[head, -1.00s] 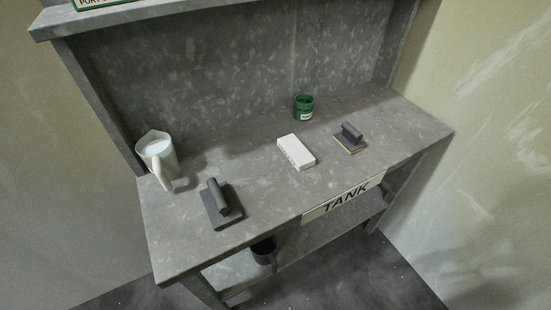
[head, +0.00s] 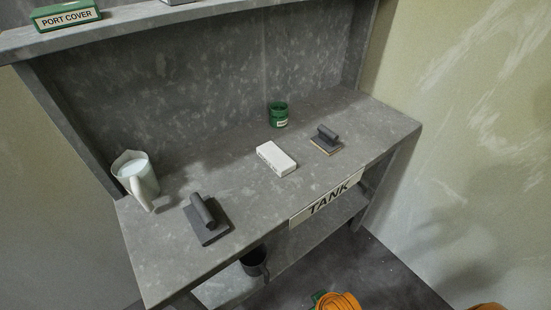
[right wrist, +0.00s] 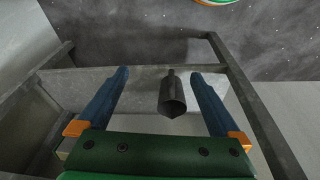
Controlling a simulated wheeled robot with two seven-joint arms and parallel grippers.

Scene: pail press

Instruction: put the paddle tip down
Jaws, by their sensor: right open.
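My right gripper (right wrist: 160,74) is open, with its two blue fingers spread. A dark object (right wrist: 172,95) with a narrow neck and a pointed lower end shows between the fingers in the right wrist view. I cannot tell how far it is from them, or whether it is the paddle tip. Nothing in the head view is clearly a paddle tip. A black cup-like vessel (head: 254,262) is on the lower shelf under the bench. My left gripper is not in view.
On the grey bench (head: 160,262) stand a white jug (head: 133,176), a dark handled block (head: 205,218), a white box (head: 276,158), a green jar (head: 278,114) and a second handled block (head: 326,140). A TANK sign (head: 328,200) is on the front edge. A PORT COVER sign (head: 66,16) is above.

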